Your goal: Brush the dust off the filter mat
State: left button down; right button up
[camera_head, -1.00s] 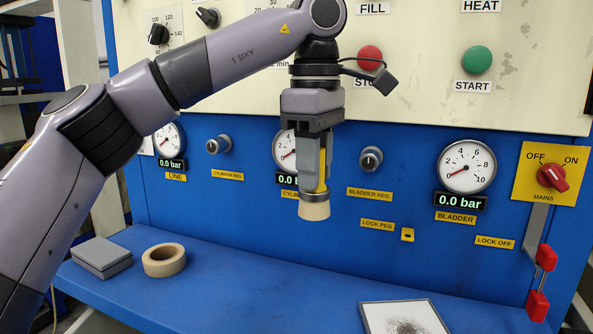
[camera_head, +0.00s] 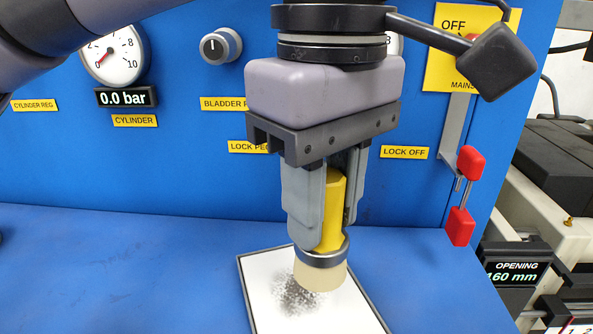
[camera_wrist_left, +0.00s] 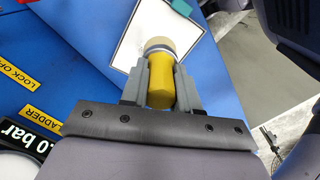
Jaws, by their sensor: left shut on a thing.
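The filter mat (camera_head: 262,272) is a white sheet with a dark frame, lying on the blue shelf. A patch of grey dust (camera_head: 292,298) lies on its middle. My left gripper (camera_head: 322,240) is shut on the yellow handle of a brush (camera_head: 332,212). The brush points down, and its pale bristle end (camera_head: 320,277) overlaps the mat beside the dust in the head view. I cannot tell whether the bristles touch the mat. The left wrist view also shows the brush (camera_wrist_left: 160,85) between the fingers, with the white mat (camera_wrist_left: 130,45) beyond it. My right gripper is not in view.
The blue shelf (camera_head: 130,270) is clear left of the mat. Behind it stands the blue panel with a cylinder gauge (camera_head: 110,55), a regulator knob (camera_head: 220,46) and labels. A red-handled lever (camera_head: 460,226) hangs at the right. A machine with an opening display (camera_head: 516,273) stands further right.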

aim_at(318, 265)
pick_arm(q)
jog(key=shift+s+f+b, duration=0.1)
jog(key=shift+f+b, duration=0.35)
jog(key=shift+f, duration=0.1)
notch_tip(318, 265, down, 4)
jog(key=b, duration=0.3)
jog(key=shift+r, duration=0.25)
jog(key=shift+f+b, duration=0.5)
jog(key=shift+b, duration=0.1)
jog(key=shift+f+b, duration=0.4)
jog(key=shift+f, duration=0.2)
